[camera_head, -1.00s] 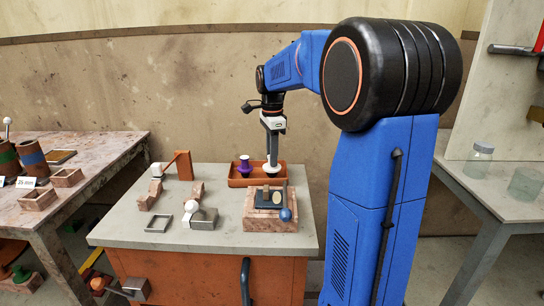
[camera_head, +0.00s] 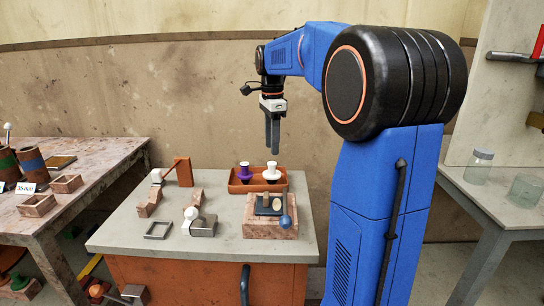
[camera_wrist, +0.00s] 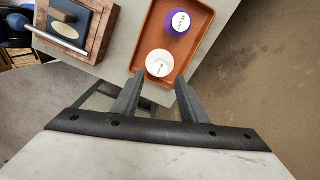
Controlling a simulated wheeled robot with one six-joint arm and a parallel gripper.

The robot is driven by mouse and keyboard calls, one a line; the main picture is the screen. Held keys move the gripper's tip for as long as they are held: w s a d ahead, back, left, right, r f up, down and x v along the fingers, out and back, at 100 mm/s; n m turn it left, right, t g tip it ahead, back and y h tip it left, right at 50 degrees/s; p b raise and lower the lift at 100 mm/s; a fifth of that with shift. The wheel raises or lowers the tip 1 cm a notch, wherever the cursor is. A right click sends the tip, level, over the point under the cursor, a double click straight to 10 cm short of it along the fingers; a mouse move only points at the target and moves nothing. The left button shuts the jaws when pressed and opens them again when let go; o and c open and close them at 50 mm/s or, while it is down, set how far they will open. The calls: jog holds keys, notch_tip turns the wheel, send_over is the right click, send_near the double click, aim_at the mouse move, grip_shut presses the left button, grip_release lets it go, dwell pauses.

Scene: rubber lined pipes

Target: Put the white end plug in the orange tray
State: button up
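The white end plug (camera_head: 271,172) stands upright in the right part of the orange tray (camera_head: 242,188) at the back of the workbench. A purple plug (camera_head: 244,171) stands beside it on the left in the same tray. In the wrist view the white plug (camera_wrist: 160,63) and the purple plug (camera_wrist: 178,21) both lie inside the tray (camera_wrist: 196,50). My gripper (camera_head: 272,150) hangs above the white plug, clear of it. In the wrist view its two fingers (camera_wrist: 158,92) are apart with nothing held between them.
A wooden block with a dark plate (camera_head: 270,218) stands in front of the tray. Left of it are a square frame (camera_head: 158,229), a metal block with a white ball (camera_head: 203,224) and an orange upright block (camera_head: 184,170). The bench's middle is clear.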

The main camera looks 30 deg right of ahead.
aim_at(272, 163)
notch_tip(272, 163, up, 5)
jog(key=shift+f, duration=0.15)
dwell(0.6)
